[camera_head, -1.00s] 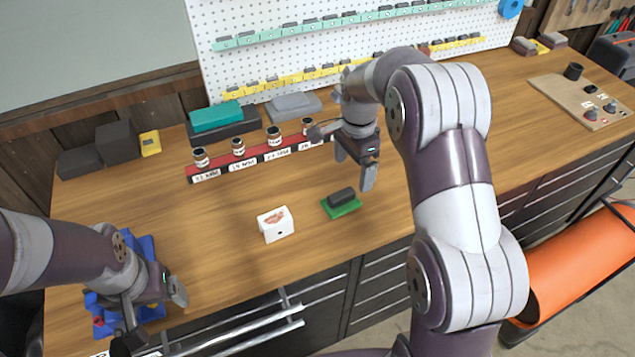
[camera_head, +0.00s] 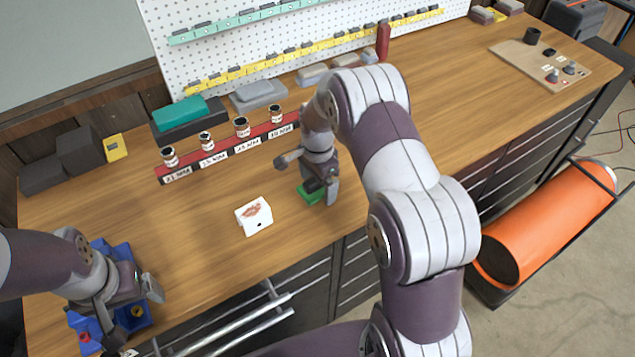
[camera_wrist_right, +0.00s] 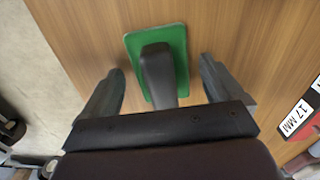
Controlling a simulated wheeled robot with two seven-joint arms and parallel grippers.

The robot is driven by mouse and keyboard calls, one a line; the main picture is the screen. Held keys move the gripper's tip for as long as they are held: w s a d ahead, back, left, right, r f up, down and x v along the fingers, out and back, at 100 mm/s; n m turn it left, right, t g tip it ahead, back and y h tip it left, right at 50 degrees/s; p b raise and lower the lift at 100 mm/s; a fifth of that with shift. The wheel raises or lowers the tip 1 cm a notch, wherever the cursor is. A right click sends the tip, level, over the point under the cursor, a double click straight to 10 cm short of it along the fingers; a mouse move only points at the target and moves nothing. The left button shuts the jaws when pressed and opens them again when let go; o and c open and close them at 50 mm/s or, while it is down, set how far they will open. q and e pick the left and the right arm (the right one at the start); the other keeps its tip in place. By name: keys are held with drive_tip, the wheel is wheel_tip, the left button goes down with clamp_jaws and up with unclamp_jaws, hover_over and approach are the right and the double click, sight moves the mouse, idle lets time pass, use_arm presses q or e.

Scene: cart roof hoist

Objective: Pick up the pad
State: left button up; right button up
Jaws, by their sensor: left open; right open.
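The pad is a green rectangle with a dark grey block-shaped handle on top. In the head view the green pad (camera_head: 311,194) lies on the bench, partly hidden by my right gripper (camera_head: 320,191). In the right wrist view the pad (camera_wrist_right: 180,42) lies flat, and its dark handle (camera_wrist_right: 157,72) sits between the two fingers of my right gripper (camera_wrist_right: 160,92). Those fingers are open, with a gap on each side of the handle. My left gripper (camera_head: 128,300) is open at the lower left, over a blue fixture (camera_head: 104,252).
A white box (camera_head: 254,216) with a red-brown mark stands left of the pad. A red rack (camera_head: 222,154) with several labelled jars is behind. A teal-topped block (camera_head: 182,113) and a grey case (camera_head: 256,95) stand near the pegboard. The bench right of my right arm is mostly clear.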

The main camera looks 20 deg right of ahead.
drive_tip(key=shift+w+a, duration=0.1)
drive_tip(key=c, duration=1.1)
drive_tip(key=shift+c, duration=0.2)
wheel_tip(320, 180, up, 4)
drive_tip(key=shift+b, duration=0.85)
drive_tip(key=s+d+r+b, duration=0.2)
drive_tip(key=s+d+r, duration=0.5)
drive_tip(key=s, duration=0.2)
drive_tip(key=shift+d, duration=0.3)
